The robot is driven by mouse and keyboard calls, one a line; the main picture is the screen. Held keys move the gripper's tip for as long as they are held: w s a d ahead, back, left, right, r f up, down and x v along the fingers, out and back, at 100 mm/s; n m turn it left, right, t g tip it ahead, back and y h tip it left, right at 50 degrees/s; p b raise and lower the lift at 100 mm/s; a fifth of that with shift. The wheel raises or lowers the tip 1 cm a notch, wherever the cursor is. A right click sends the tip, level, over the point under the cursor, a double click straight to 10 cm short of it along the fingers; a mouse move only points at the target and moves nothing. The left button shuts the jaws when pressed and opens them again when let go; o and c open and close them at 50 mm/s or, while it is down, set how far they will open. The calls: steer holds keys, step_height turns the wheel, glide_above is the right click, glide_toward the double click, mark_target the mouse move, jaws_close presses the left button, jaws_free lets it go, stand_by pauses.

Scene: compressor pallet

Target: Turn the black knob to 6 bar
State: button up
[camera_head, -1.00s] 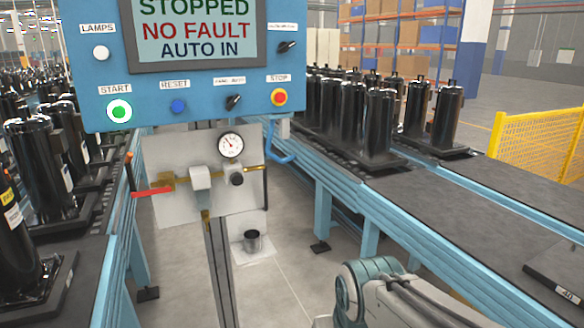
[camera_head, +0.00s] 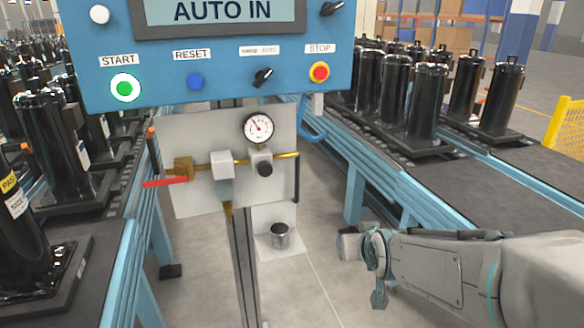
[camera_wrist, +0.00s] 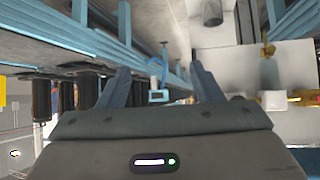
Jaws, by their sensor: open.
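The black knob (camera_head: 264,169) is on the regulator under a round white pressure gauge (camera_head: 257,126), on a pale plate below the blue control box. The gauge needle points to the upper left; its numbers are too small to read. My gripper (camera_wrist: 158,80) is open and empty in the wrist view, with its two fingers apart. In the head view my arm reaches in from the right, its end low and right of the knob, clearly apart from it. The plate (camera_wrist: 228,72) shows at the right of the wrist view; I cannot make out the knob there.
The blue control box (camera_head: 225,82) overhangs the plate, with buttons and a selector switch. A red lever (camera_head: 166,182) sticks out on the left. A metal cup (camera_head: 280,235) is below the plate. Conveyors with black compressors (camera_head: 428,105) flank both sides. Open floor lies between them.

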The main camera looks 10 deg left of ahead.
steer(key=w+a+n+t+y, duration=0.1)
steer(key=w+a+t+y, duration=0.2)
steer(key=a, duration=0.5)
steer(key=t+y, duration=0.2)
steer(key=y, duration=0.2)
glide_toward(266, 171)
steer(key=shift+n, duration=0.4)
steer(key=p+x, duration=0.3)
steer(key=x, duration=0.6)
steer(key=shift+a, duration=0.1)
steer(key=shift+c, duration=0.2)
steer(key=c, duration=0.9)
